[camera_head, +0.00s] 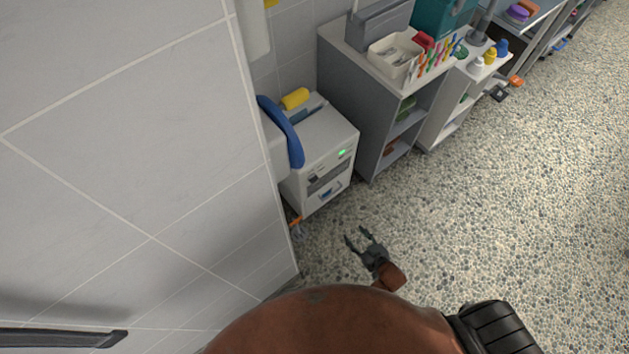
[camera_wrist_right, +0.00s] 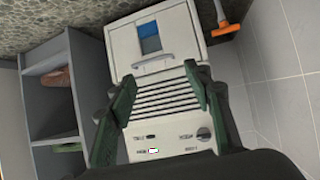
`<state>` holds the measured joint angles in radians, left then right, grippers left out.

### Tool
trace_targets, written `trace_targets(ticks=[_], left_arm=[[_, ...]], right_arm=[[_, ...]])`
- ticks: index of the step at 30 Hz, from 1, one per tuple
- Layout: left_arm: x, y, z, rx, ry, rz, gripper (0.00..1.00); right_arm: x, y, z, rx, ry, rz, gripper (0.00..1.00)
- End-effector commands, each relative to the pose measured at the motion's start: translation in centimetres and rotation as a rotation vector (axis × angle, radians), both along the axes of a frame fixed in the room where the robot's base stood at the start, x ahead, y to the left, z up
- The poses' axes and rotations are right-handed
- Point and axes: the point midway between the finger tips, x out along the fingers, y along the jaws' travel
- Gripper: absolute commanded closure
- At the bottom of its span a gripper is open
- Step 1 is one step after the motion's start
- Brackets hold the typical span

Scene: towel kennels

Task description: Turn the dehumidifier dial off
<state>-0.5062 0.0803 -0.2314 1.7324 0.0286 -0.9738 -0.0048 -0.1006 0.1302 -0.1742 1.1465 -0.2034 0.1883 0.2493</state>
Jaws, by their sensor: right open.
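The dehumidifier (camera_head: 322,138) is a white box on the floor between the tiled wall and a grey shelf unit. In the right wrist view the dehumidifier (camera_wrist_right: 165,45) appears upside down, with a slatted grille and a control panel. A round dark dial (camera_wrist_right: 204,133) sits at the panel's right in that view, beside the right finger. My right gripper (camera_head: 356,236) is open and empty, in front of the dehumidifier and apart from it. Its green fingers (camera_wrist_right: 160,75) overlap the grille in the wrist view. My left gripper is not seen.
A blue item (camera_head: 283,130) hangs at the wall beside the dehumidifier, and a yellow object (camera_head: 295,98) lies on top. An orange-handled tool (camera_wrist_right: 224,29) stands near its lower side. The grey shelf unit (camera_head: 366,110) stands close right. The pebbled floor (camera_head: 500,200) is clear.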

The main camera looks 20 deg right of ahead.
Motion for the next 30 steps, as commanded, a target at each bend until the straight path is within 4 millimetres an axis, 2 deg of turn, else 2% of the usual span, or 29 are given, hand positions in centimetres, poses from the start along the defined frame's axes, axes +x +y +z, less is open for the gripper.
trace_targets(ticks=[1, 3, 6, 10, 15, 20, 30], left_arm=[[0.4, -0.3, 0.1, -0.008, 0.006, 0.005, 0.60], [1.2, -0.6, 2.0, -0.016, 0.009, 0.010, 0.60], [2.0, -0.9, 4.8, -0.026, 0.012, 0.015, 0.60], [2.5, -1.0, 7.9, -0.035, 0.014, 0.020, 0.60], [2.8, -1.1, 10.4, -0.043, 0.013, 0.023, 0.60], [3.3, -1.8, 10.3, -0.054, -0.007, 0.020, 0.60], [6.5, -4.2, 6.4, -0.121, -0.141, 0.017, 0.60]], right_arm=[[2.6, 0.9, 0.2, 0.021, -0.070, 0.019, 0.54], [5.9, 2.0, 2.6, 0.051, -0.173, 0.045, 0.54], [9.5, 3.6, 6.1, 0.089, -0.302, 0.084, 0.54], [12.3, 5.3, 10.0, 0.130, -0.429, 0.128, 0.54], [13.8, 6.5, 13.0, 0.158, -0.514, 0.161, 0.54], [14.9, 7.0, 13.8, 0.165, -0.534, 0.168, 0.54], [19.4, 8.6, 13.6, 0.164, -0.531, 0.166, 0.54]])
